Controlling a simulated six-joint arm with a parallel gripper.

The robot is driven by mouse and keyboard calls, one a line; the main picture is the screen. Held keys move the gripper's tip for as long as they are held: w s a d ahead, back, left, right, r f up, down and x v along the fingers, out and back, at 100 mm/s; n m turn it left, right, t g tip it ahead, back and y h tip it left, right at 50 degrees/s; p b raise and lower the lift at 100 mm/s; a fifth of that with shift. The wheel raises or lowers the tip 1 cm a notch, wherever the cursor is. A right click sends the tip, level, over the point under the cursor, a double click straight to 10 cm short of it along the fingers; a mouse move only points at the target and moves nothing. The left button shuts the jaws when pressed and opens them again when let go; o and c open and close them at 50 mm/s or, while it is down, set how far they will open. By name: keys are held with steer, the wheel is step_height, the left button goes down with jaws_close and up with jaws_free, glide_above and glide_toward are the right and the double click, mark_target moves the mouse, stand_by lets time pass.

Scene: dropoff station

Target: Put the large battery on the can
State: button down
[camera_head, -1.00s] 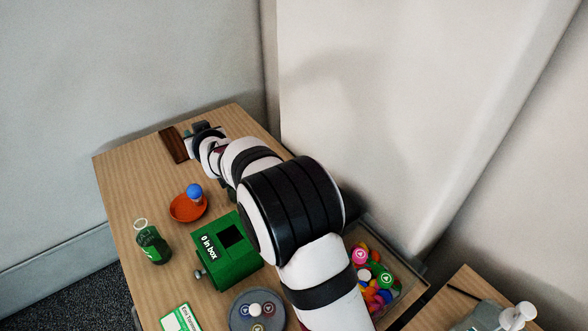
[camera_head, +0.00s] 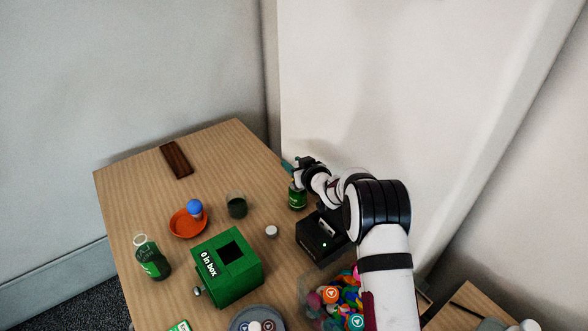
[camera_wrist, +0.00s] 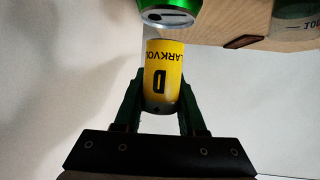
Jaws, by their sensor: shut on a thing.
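The large battery is a yellow cylinder marked D (camera_wrist: 162,72) in the wrist view. My gripper (camera_wrist: 160,92) is shut on it, with one dark green finger on each side. The can (camera_wrist: 168,15) is green with a silver end, at the top of the wrist view close by the battery's end; whether they touch I cannot tell. In the head view the can (camera_head: 297,197) stands near the table's right edge, and my gripper (camera_head: 288,166) is just above it. The battery cannot be made out in the head view.
A black device (camera_head: 318,240) stands just in front of the can. Nearby are a small white cap (camera_head: 271,231), a dark green cup (camera_head: 236,206) and a green box (camera_head: 228,279). An orange dish (camera_head: 184,229) holds a blue ball (camera_head: 195,208). The table's back is mostly clear.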

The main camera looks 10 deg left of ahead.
steer(key=shift+f, duration=0.7)
steer(key=shift+c, duration=2.4)
jaws_free()
steer(key=shift+f, duration=0.15)
steer(key=v, duration=1.2)
